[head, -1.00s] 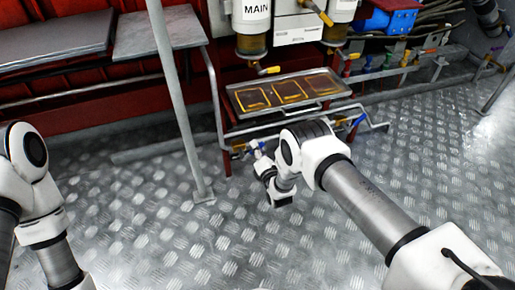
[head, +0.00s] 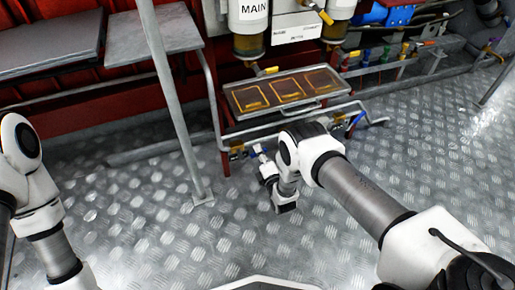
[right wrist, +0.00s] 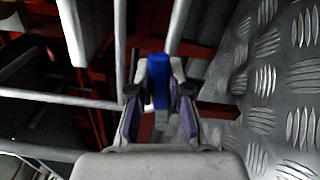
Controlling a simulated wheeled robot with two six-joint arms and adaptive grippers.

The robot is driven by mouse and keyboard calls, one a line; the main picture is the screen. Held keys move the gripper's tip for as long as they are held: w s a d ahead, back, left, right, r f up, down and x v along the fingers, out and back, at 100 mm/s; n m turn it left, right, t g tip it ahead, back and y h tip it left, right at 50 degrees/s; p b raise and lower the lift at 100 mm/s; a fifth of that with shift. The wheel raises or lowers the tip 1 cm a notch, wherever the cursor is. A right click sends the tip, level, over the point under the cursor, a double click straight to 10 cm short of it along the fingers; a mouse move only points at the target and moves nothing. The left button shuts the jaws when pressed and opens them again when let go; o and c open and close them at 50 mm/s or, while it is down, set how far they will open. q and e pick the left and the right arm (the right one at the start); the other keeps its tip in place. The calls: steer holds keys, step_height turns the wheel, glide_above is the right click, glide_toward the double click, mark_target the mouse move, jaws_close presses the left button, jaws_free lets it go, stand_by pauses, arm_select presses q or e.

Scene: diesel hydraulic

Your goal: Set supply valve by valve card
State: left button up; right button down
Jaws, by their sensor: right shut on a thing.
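In the right wrist view my right gripper (right wrist: 160,100) is shut on a blue valve handle (right wrist: 159,84), which stands between its two fingers. In the head view my right gripper (head: 260,153) is low, under the left front end of the tray, beside the pipework; the handle is mostly hidden there. A white card (head: 297,30) with print too small to read hangs between two filter bowls, one marked MAIN (head: 254,10). I cannot tell whether it is the valve card. My left gripper is out of view; only my left arm shows.
A metal tray (head: 284,92) with amber panes lies above the gripper, with a pipe rail along its front. A slanting grey post (head: 172,100) stands to the left. Several coloured valve handles line the pipes at the back right. The tread-plate floor (head: 120,225) is clear.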

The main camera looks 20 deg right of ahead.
steer(key=shift+f+m+b, duration=0.3)
steer(key=shift+f+m, duration=0.4)
steer(key=shift+m, duration=0.6)
steer(key=c, duration=1.1)
jaws_free()
steer(key=shift+s+f, duration=0.1)
steer(key=s, duration=1.1)
steer(key=shift+s+d, duration=0.25)
steer(key=shift+s, duration=0.15)
